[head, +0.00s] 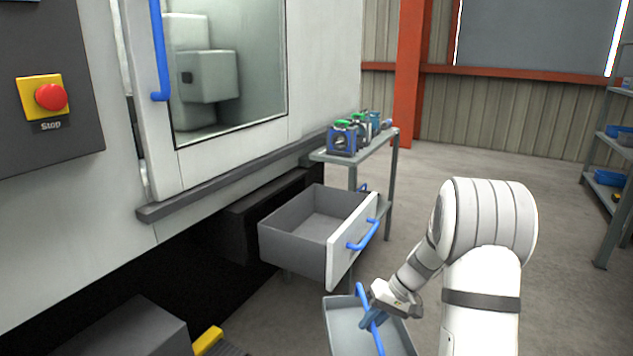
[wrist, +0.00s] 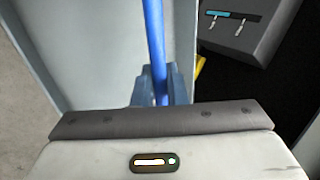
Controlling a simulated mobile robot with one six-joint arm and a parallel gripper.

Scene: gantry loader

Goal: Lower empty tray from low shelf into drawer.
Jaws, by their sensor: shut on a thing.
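A shallow grey tray (head: 345,318) with a blue bar handle hangs at the bottom of the head view. My gripper (head: 371,318) is shut on the blue handle of the tray. In the wrist view the blue handle (wrist: 153,40) runs between the fingers of my gripper (wrist: 160,88), and the tray's grey inside (wrist: 100,50) looks empty. The drawer (head: 300,226) stands pulled out from the machine, with a white front and a blue handle (head: 363,236). Its visible inside is empty. The tray is in front of the drawer and to its right, outside it.
A grey side table (head: 375,146) behind the drawer carries several blue and green parts (head: 343,138). The machine door (head: 215,80) is at the left, with a red stop button (head: 51,97). A shelf rack (head: 612,180) stands at the far right. Open floor (head: 470,150) lies between.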

